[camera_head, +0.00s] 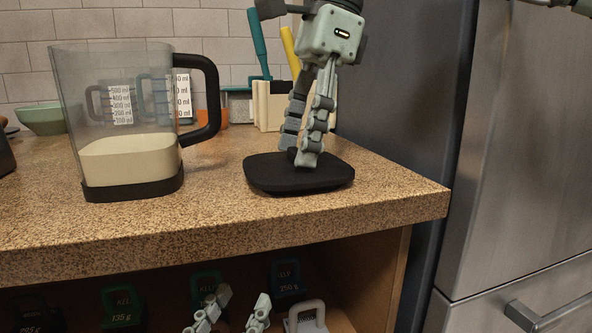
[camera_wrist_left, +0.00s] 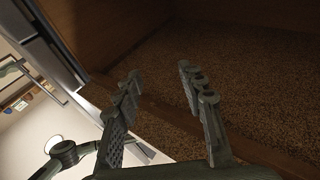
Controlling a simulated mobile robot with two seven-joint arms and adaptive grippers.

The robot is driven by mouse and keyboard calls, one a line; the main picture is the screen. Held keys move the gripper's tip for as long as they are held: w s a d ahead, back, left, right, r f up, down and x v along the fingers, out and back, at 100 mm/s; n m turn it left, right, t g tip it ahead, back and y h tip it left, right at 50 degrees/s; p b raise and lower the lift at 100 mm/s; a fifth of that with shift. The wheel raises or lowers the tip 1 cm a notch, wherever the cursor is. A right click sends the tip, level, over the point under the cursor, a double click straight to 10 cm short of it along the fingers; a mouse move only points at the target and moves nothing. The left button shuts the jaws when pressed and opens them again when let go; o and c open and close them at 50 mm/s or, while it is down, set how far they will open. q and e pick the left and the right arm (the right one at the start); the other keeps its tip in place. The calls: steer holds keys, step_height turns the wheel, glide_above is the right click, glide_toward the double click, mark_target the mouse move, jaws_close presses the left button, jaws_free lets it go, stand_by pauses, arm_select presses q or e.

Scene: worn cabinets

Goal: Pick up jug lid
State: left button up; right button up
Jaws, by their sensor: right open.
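The jug lid (camera_head: 297,181) is a flat black rounded slab lying on the speckled countertop, right of the jug. My right gripper (camera_head: 299,158) points down over it from above, with its fingertips at the lid's raised middle; it is open. Whether the fingertips touch the lid is hard to tell. The clear jug (camera_head: 110,115) with a black handle and base stands at left, partly filled with pale powder. My left gripper (camera_head: 240,300) is low in front of the open shelf, fingers apart and empty. It also shows open in the left wrist view (camera_wrist_left: 158,82).
Several dark labelled items with handles, such as a green one (camera_head: 122,308), stand on the shelf below. A green bowl (camera_head: 45,118), measuring cups (camera_head: 118,104) and a utensil holder (camera_head: 268,104) stand behind. The fridge (camera_head: 525,150) is at right. Counter between jug and lid is clear.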

steer(key=shift+c, duration=0.4)
steer(key=c, duration=1.2)
